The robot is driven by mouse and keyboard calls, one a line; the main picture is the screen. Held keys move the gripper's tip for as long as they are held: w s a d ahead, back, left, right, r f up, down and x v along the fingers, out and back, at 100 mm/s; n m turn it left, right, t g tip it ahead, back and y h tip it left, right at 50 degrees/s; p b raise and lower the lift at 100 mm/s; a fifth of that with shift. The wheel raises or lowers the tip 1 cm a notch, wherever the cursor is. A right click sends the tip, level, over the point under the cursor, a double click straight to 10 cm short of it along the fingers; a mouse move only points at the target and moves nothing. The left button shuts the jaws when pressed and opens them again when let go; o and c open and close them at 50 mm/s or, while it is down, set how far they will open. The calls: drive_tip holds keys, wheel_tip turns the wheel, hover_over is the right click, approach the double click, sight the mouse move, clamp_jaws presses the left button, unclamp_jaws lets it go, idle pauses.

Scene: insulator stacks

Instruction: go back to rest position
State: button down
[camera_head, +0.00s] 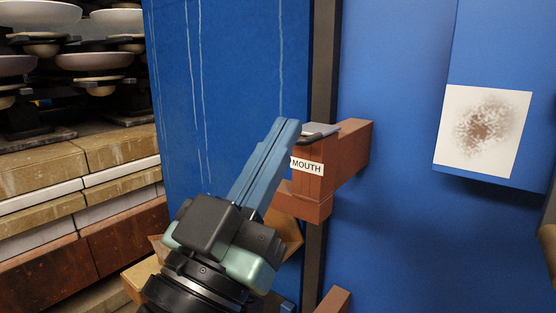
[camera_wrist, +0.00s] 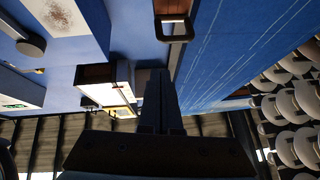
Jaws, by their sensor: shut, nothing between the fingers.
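My gripper (camera_head: 286,125) is at the end of my arm in the middle of the head view. Its long blue-grey fingers are shut together with nothing between them, and they point up and to the right. The fingertips appear just left of a reddish-brown block (camera_head: 350,150) with a white label reading "MOUTH" (camera_head: 308,167), partly hidden by the fingers. I cannot tell whether they touch it.
A blue panel (camera_head: 225,70) stands behind my gripper. A dark post (camera_head: 323,60) and a blue wall (camera_head: 400,230) are to the right. A speckled sheet (camera_head: 483,130) is on the right. Stacked insulator discs (camera_head: 95,62) stand at left above beams (camera_head: 110,150). A dark loop (camera_wrist: 173,30) shows in the wrist view.

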drive_tip(key=s+r+n+t+y+p, duration=0.3)
drive_tip(key=r+y, duration=0.3)
drive_tip(key=r, duration=0.3)
drive_tip(key=s+r+n+t+y+p, duration=0.35)
drive_tip(key=r+y, duration=0.25)
drive_tip(key=r, duration=0.4)
wheel_tip(320, 180, up, 37)
drive_tip(key=p, duration=3.8)
drive_tip(key=shift+d+f+g, duration=0.2)
drive_tip(key=shift+g, duration=0.15)
drive_tip(key=shift+w, duration=0.1)
